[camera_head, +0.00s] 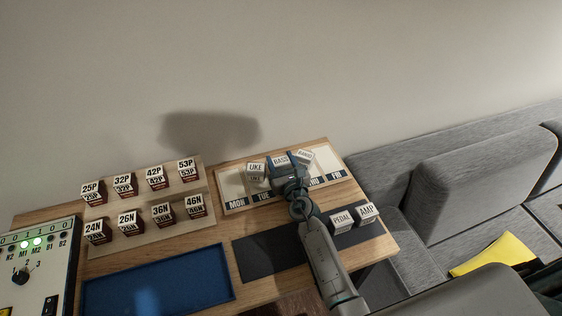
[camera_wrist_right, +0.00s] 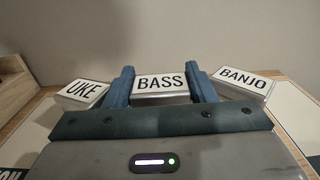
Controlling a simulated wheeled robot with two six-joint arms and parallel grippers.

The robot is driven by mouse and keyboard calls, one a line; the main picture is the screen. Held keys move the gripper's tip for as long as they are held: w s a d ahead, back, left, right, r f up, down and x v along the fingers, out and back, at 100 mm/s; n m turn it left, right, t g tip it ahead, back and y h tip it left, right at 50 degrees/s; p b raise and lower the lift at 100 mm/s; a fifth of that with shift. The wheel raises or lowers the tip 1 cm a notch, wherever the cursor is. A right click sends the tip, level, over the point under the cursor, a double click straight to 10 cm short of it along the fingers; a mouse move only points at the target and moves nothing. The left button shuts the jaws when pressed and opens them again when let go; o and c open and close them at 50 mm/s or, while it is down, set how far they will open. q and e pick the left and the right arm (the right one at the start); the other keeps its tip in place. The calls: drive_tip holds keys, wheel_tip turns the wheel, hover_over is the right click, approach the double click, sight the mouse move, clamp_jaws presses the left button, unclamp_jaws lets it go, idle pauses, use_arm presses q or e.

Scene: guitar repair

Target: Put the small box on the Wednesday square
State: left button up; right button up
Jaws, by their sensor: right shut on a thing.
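My right gripper (camera_head: 285,168) is shut on the small white BASS box (camera_head: 280,159). In the right wrist view, the two blue fingers stand on either side of the BASS box (camera_wrist_right: 161,83). The gripper is over the middle of the weekday strip (camera_head: 233,204), between the TUE and THU labels. My gripper and wrist cover the Wednesday label. I cannot tell whether the box touches the strip. My left gripper is in neither view.
The UKE box (camera_head: 256,168) is left of the BASS box and the BANJO box (camera_head: 305,156) is right, both close. PEDAL (camera_head: 341,219) and AMP (camera_head: 366,211) boxes stand on a dark mat (camera_head: 262,258). A blue tray (camera_head: 160,285) and several labelled blocks are further left.

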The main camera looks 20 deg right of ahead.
sight(283, 165)
drive_tip(key=o, duration=0.8)
drive_tip(key=shift+f, duration=0.15)
drive_tip(key=shift+r+p, duration=0.35)
drive_tip(key=s, duration=0.7)
drive_tip(key=shift+s+d+f, duration=0.1)
drive_tip(key=shift+s+f, duration=0.05)
drive_tip(key=shift+s, duration=0.1)
